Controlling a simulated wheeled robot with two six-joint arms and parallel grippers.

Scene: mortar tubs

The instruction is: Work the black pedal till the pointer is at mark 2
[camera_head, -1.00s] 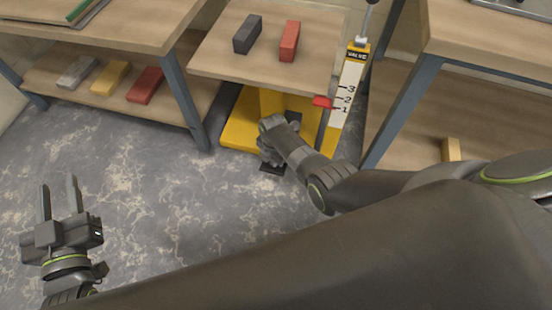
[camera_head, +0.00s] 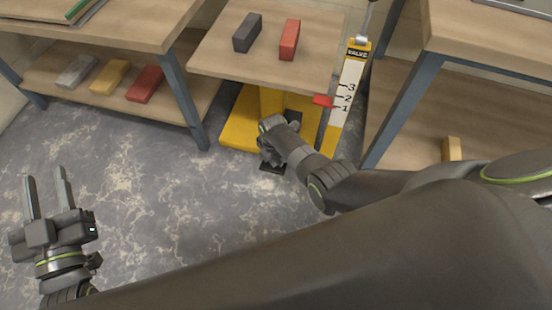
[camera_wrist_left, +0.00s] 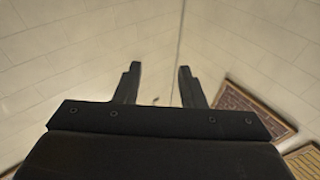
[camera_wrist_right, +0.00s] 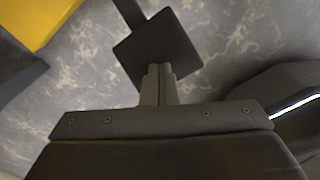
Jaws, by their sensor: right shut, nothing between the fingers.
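The black pedal (camera_wrist_right: 158,47) is a square pad on a bar in the right wrist view; in the head view only its dark edge (camera_head: 272,169) shows under my right gripper (camera_head: 268,160). The shut, empty fingers (camera_wrist_right: 158,74) overlap the pad's near edge; I cannot tell whether they touch it. The red pointer (camera_head: 323,101) sits beside the white scale (camera_head: 346,94) marked 1, 2, 3, and appears between marks 1 and 2. My left gripper (camera_head: 45,173) is open and empty over the floor at left, far from the pedal.
The lift's wooden top (camera_head: 265,68) carries a dark block (camera_head: 247,33) and a red block (camera_head: 290,40), above a yellow base (camera_head: 240,130). A left bench (camera_head: 110,35) and a right bench (camera_head: 480,45) flank it. The floor at lower left is clear.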

